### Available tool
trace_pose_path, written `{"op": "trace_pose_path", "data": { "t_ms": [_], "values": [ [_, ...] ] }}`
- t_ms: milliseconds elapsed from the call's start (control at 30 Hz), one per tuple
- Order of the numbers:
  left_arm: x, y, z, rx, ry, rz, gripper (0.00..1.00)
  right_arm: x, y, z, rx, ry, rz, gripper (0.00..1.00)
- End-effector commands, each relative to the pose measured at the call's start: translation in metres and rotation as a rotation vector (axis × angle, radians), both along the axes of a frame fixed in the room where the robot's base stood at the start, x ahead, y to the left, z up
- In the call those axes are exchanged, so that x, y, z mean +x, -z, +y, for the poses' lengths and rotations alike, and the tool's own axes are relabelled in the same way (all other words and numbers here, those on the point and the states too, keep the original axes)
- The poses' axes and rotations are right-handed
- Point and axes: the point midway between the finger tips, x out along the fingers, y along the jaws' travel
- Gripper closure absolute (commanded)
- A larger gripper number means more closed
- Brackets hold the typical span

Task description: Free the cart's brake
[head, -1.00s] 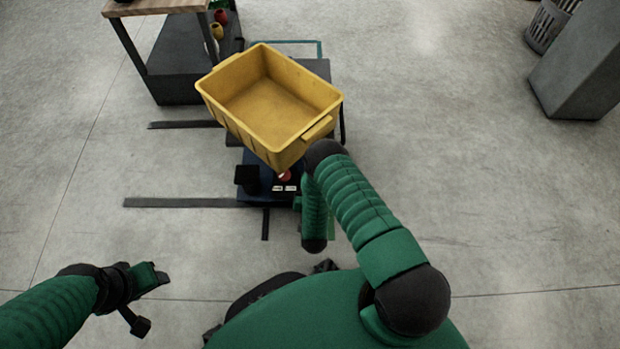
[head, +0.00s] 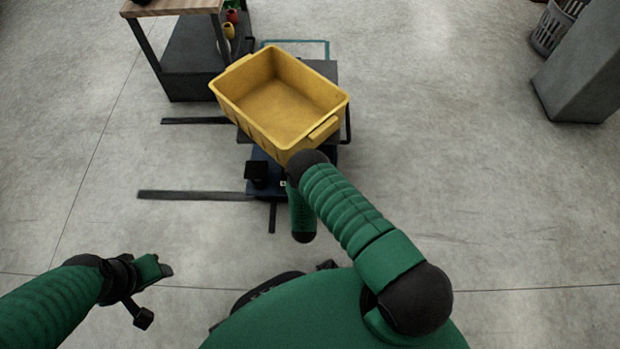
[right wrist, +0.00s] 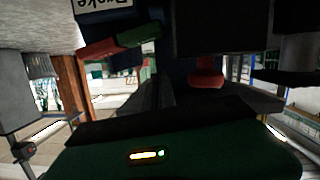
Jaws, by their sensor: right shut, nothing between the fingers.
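The cart (head: 330,70) stands ahead with a dark blue panel (head: 262,187) on its near side. In the right wrist view, a white label with upside-down lettering that seems to read "Brake" (right wrist: 100,6) is at the top edge. A red patch (right wrist: 98,49) and a green patch (right wrist: 138,34) sit beside it. A brake lever cannot be made out clearly. My right gripper (right wrist: 158,90) is dark, shut and empty, close to the panel; my right arm hides it in the head view. My left gripper (head: 165,269) hangs over the floor at left; its jaw opening is unclear.
A yellow bin (head: 325,131) sits on the cart. A black box (head: 257,172) and a red button (right wrist: 206,76) are on the panel. Dark bars (head: 190,195) lie left of the cart. A workbench (head: 170,8) is behind; a grey pillar (head: 585,70) stands right.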

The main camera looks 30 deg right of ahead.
Motion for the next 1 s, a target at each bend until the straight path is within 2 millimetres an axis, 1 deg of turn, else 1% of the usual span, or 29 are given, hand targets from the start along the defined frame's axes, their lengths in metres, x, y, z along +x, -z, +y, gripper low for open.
{"op": "trace_pose_path", "data": {
  "t_ms": [33,100,300,400,567,1000],
  "values": [
    [0.000,-0.015,0.000,0.000,0.000,-0.001,0.47,-0.015,-0.005,0.012,0.005,-0.006,0.013,1.00],
    [0.000,-0.024,0.000,0.000,-0.001,-0.001,0.47,-0.030,-0.008,0.021,0.006,-0.006,0.014,1.00],
    [0.000,-0.042,0.000,0.000,0.000,-0.001,0.47,-0.065,-0.016,0.043,0.010,-0.005,0.011,1.00],
    [0.000,-0.046,0.000,0.000,0.000,-0.001,0.47,-0.075,-0.018,0.051,0.008,-0.004,0.010,1.00],
    [0.000,-0.047,0.000,0.000,0.000,0.000,0.47,-0.081,-0.018,0.055,0.004,-0.003,0.007,1.00],
    [0.000,-0.046,0.000,0.000,0.000,0.000,0.47,-0.080,-0.017,0.055,0.007,-0.002,0.007,1.00]
  ]
}}
